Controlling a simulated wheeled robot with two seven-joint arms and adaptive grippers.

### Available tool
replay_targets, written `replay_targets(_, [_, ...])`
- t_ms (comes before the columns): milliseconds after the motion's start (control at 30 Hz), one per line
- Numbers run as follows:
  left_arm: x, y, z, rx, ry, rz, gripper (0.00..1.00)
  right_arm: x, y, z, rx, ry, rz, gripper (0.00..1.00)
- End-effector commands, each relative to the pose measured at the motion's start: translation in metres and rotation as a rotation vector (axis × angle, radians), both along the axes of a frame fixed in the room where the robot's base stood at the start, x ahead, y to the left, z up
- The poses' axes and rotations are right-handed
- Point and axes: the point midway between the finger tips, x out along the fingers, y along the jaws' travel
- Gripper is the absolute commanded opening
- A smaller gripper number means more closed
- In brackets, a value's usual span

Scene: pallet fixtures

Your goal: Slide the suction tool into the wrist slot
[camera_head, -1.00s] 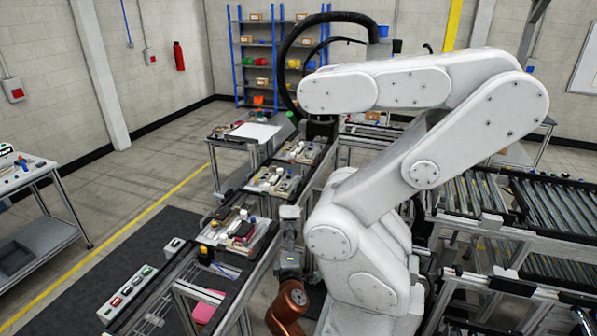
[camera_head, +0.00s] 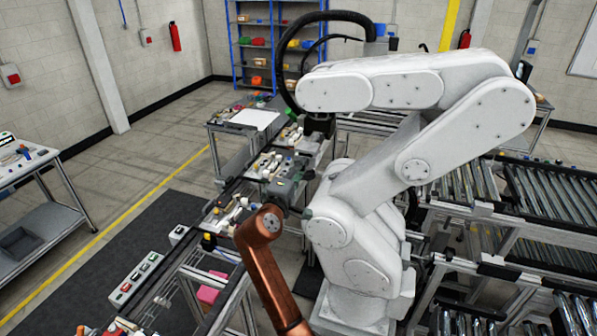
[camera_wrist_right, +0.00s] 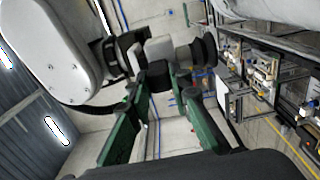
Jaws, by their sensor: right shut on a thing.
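The suction tool (camera_wrist_right: 158,49) is a grey block with a dark bellows cup at its right end in the right wrist view. My right gripper (camera_wrist_right: 168,76) is shut on it with its green-sided fingers. The white robot arm's dark wrist end (camera_wrist_right: 125,52) is just left of the tool; I cannot tell whether they touch, and the slot itself is not clear. In the head view, my right gripper (camera_head: 291,187) is below the white arm's wrist (camera_head: 319,124), beside the pallet line. The tool is too small to make out there. My left gripper is not in view.
The white robot arm (camera_head: 370,200) fills the middle right. Pallets with small parts (camera_head: 272,165) line the conveyor behind and left of my gripper. Roller conveyors (camera_head: 540,200) are at right. A button box (camera_head: 135,280) is at the lower left.

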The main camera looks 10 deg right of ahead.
Motion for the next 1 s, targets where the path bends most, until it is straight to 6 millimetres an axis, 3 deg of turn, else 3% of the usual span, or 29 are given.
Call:
replay_targets(533, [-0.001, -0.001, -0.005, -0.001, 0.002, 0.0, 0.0, 0.041, -0.027, 0.003, -0.003, -0.006, 0.0, 0.0])
replay_targets(1000, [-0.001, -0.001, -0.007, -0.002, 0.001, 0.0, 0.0, 0.05, -0.034, 0.003, -0.001, -0.005, 0.0, 0.0])
